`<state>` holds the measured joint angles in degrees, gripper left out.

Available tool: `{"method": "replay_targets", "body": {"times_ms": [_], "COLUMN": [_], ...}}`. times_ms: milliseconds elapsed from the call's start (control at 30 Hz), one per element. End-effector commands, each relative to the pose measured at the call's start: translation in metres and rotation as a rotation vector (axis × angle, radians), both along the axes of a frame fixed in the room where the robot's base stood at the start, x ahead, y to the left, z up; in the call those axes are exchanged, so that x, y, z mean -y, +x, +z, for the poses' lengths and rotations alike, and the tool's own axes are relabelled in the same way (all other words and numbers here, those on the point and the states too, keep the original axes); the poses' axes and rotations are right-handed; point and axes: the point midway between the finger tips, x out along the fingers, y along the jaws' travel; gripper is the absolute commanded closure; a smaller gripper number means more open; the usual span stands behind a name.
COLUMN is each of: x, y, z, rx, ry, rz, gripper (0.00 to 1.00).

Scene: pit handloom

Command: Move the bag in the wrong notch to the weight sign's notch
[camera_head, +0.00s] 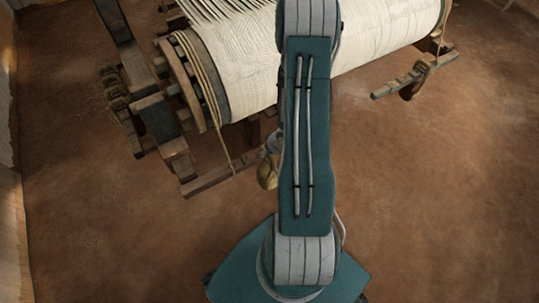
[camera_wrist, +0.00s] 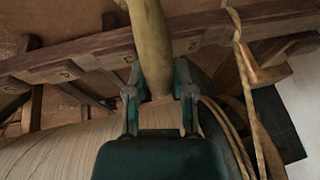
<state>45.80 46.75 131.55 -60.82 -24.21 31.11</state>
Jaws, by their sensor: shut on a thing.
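My gripper (camera_wrist: 158,108) is shut on a tan, elongated bag (camera_wrist: 152,45) in the wrist view. The bag lies between the two fingers and crosses in front of a notched wooden rail (camera_wrist: 95,52). In the head view the bag (camera_head: 267,173) shows as a small tan shape just left of my arm, near the rail (camera_head: 212,180). My gripper is mostly hidden behind the arm there. Small marked plates, one (camera_wrist: 57,73) left of the bag and one (camera_wrist: 186,46) right of it, sit along the rail. Their signs are too small to read surely.
The loom's cloth roll (camera_head: 245,70) and toothed wheel (camera_head: 190,80) stand close behind the bag. A cord (camera_head: 222,140) hangs to the rail and shows at right in the wrist view (camera_wrist: 242,75).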

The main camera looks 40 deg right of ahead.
Motion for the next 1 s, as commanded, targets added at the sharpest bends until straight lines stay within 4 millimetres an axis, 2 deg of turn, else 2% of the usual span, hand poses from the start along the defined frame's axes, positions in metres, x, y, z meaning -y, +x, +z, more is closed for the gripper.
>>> {"method": "replay_targets", "body": {"times_ms": [1000], "x": [0.013], "y": [0.056], "z": [-0.002], "rx": [0.002], "ry": [0.000], "rz": [0.000], "gripper": [1.00]}}
